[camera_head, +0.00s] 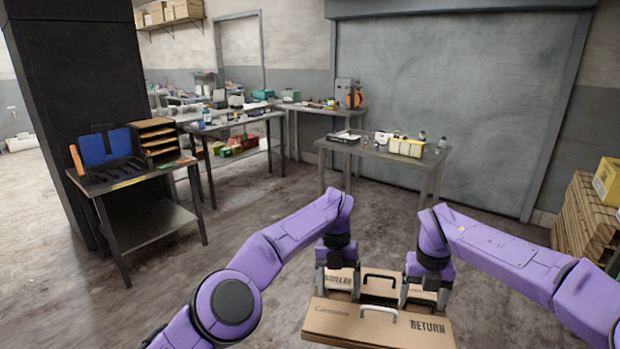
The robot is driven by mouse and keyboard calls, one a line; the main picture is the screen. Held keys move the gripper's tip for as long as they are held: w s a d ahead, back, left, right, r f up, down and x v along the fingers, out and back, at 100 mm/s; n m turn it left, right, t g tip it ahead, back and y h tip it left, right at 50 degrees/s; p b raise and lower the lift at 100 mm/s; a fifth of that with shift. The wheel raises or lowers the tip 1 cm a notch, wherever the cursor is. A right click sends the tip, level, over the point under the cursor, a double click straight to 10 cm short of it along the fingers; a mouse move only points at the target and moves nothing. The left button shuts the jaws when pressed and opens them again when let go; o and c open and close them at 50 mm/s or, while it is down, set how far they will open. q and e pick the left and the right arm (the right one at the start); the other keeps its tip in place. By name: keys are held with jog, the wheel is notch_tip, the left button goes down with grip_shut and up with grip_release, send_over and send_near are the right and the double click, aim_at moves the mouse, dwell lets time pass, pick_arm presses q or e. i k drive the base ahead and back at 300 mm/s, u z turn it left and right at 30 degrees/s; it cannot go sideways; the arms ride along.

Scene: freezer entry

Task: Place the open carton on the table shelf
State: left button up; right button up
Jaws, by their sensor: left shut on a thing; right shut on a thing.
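The open brown carton (378,325) is at the bottom centre, in front of me. Its flaps carry the word RETURN and handles, and its lower part is cut off by the frame edge. My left gripper (338,288) is shut on the carton's left part. My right gripper (426,298) is shut on its right part. The carton's inside is mostly hidden by flaps and grippers. A dark table (125,182) with a lower shelf (152,227) stands at the left. The lower shelf looks bare. Which shelf the task means, I cannot tell.
A blue rack (105,148) and a paper tray (158,138) stand on the dark table. Another table (395,156) with small items stands ahead, by a grey shutter (455,100). Pallets (585,220) with a yellow box (607,180) are at the right. Open floor lies between.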

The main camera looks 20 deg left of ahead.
aim_at(150, 223)
jog(key=u, duration=0.5)
jog(key=i, duration=1.8)
jog(key=u, duration=0.7)
jog(key=i, duration=1.65)
jog(key=u, duration=0.7)
jog(key=i, duration=1.05)
jog(key=u, duration=0.35)
